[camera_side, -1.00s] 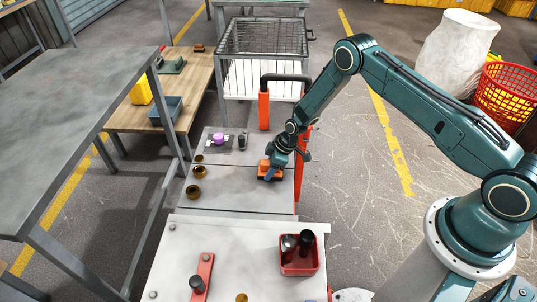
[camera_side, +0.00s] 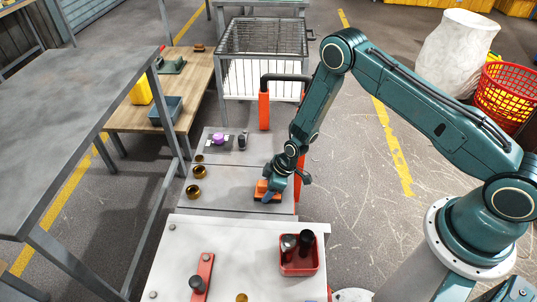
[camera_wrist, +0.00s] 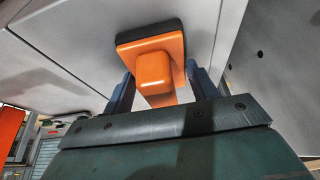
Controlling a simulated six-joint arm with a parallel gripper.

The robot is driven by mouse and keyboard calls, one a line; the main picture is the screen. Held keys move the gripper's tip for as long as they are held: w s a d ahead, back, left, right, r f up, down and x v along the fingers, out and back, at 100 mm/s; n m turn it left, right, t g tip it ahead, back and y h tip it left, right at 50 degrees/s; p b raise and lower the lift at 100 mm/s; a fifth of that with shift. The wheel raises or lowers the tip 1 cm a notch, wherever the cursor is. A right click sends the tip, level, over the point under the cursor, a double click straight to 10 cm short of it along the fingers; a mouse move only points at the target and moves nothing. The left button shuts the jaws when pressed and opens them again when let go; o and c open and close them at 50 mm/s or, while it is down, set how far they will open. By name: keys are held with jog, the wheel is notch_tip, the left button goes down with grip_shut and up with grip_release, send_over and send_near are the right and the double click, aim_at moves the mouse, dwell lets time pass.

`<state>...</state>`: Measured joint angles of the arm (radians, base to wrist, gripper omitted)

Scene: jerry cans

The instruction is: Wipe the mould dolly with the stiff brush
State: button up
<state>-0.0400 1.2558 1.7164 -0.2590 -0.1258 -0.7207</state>
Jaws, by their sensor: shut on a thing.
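My gripper (camera_side: 271,190) is shut on the stiff brush (camera_side: 262,186), which has an orange body and handle. In the wrist view the brush (camera_wrist: 155,70) sits between the two fingers, its dark bristle edge against the grey surface. The mould dolly (camera_side: 232,186) is a low, grey flat deck in panels with an orange and black handle frame at its back right. The brush is over the right part of its deck, near the front panel. Whether the bristles press on it is hard to tell.
Several brass rings (camera_side: 199,172) stand along the deck's left side. A purple item (camera_side: 218,139) and a dark cylinder (camera_side: 242,142) sit at its back. In front are a pale bench (camera_side: 225,236) and a red tray (camera_side: 298,267) with dark items. A grey table (camera_side: 70,110) stands left.

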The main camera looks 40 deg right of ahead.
jog(key=shift+s+a, duration=0.6)
jog(key=shift+w+d, duration=3.85)
jog(key=shift+d, duration=0.05)
notch_tip(320, 180, up, 8)
jog(key=shift+a+r, duration=0.1)
jog(key=shift+a, duration=0.1)
